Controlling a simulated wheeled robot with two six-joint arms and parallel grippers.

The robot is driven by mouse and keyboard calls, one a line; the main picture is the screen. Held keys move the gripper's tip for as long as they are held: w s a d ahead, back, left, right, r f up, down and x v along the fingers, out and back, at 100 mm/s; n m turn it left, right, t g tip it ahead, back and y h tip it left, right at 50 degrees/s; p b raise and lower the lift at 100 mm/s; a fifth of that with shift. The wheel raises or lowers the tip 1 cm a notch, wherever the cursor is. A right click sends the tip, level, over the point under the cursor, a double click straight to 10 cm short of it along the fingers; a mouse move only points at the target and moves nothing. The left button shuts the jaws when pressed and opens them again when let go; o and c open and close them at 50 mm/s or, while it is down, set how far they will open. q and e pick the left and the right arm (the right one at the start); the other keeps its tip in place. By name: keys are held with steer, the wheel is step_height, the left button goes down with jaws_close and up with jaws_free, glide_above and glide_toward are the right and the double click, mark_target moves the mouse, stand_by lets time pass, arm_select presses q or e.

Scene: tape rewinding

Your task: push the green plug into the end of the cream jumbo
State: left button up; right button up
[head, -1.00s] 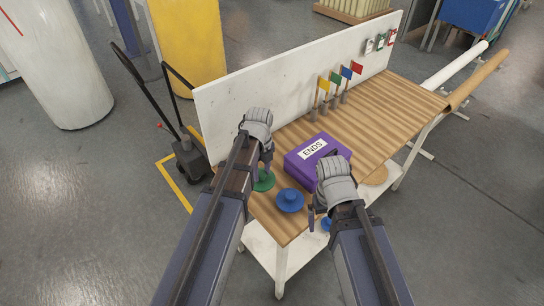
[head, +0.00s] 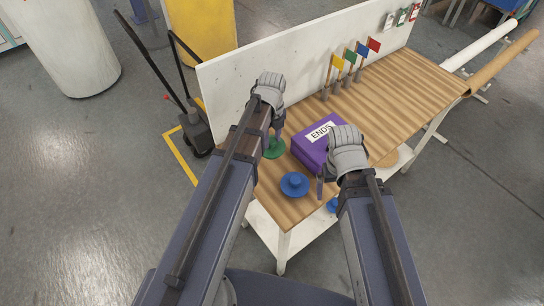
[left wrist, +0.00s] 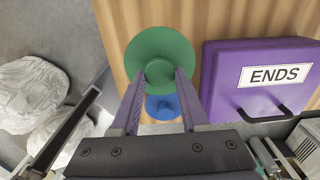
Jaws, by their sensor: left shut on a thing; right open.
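The green plug (head: 274,148) is a round flanged disc beside the purple box, over the tabletop's left end. My left gripper (head: 272,134) is shut on its middle. In the left wrist view the green plug (left wrist: 160,48) fills the space beyond my closed fingers and overlaps the blue plug behind it. Whether it clears the tabletop is hard to tell. The cream jumbo (head: 65,45) is a large upright roll on the floor at the far left, apart from the plug; its top is cut off. My right gripper (head: 322,186) is open and empty by the box's front.
A blue plug (head: 295,185) lies on the wooden table (head: 395,85). The purple ENDS box (head: 305,150) and several small flags stand there. A white panel (head: 235,85) runs along the back edge. A pallet jack (head: 195,130) and a yellow roll (head: 205,28) stand between table and jumbo.

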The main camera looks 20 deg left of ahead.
mark_target(272, 147)
arm_select(q)
steer(key=shift+f+b, duration=2.85)
steer(key=shift+f, duration=0.6)
arm_select(e)
step_height(272, 147, down, 7)
arm_select(q)
steer(key=shift+f, duration=0.1)
steer(key=o, duration=0.5)
steer(key=shift+f, duration=0.1)
steer(key=o, duration=0.5)
arm_select(e)
steer(key=shift+f, duration=0.1)
arm_select(q)
step_height(272, 147, up, 8)
steer(key=p, duration=0.7)
steer(key=shift+p, duration=0.3)
arm_select(e)
step_height(272, 147, up, 8)
